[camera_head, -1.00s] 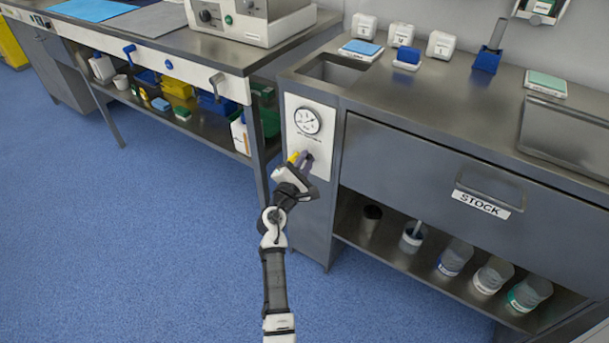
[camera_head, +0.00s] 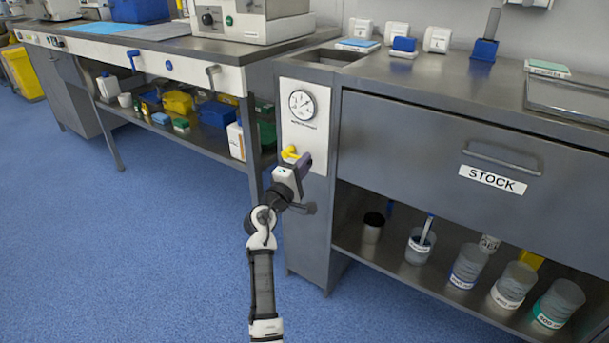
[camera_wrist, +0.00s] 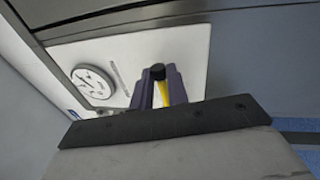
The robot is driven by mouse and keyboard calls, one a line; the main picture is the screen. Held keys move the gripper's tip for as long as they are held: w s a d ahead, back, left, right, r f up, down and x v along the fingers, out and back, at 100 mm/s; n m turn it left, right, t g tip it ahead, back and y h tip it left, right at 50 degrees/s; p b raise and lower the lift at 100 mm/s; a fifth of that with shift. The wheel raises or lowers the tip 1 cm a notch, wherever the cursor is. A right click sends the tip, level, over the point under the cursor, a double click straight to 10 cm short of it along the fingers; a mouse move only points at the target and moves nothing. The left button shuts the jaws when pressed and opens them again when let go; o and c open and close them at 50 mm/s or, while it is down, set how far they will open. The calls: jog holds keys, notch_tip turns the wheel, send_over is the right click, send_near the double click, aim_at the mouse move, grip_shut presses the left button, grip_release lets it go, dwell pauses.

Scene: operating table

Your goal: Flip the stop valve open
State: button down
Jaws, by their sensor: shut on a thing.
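The stop valve has a yellow handle (camera_head: 290,153) on the white panel (camera_head: 304,135) at the end of the grey cabinet, below a round gauge (camera_head: 302,104). My gripper (camera_head: 300,165) is at the panel, at the valve. In the wrist view, the yellow handle (camera_wrist: 162,93) lies between the two purple fingers of my gripper (camera_wrist: 160,88), with a dark round knob (camera_wrist: 157,72) at its far end. The fingers are shut on the handle. The gripper hides part of the valve in the head view.
A grey drawer labelled STOCK (camera_head: 470,160) is to the right, above an open shelf with several jars. A long workbench (camera_head: 130,52) with blue hooks and bins stands to the left. The blue floor (camera_head: 150,230) in front is clear.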

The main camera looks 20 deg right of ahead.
jog(key=shift+f+m+b, duration=0.25)
jog(key=shift+m+b, duration=0.25)
jog(key=shift+b, duration=0.05)
jog(key=c, duration=1.4)
grip_release()
jog(key=shift+o, duration=0.2)
notch_tip(320, 180, up, 20)
jog(key=p, duration=0.5)
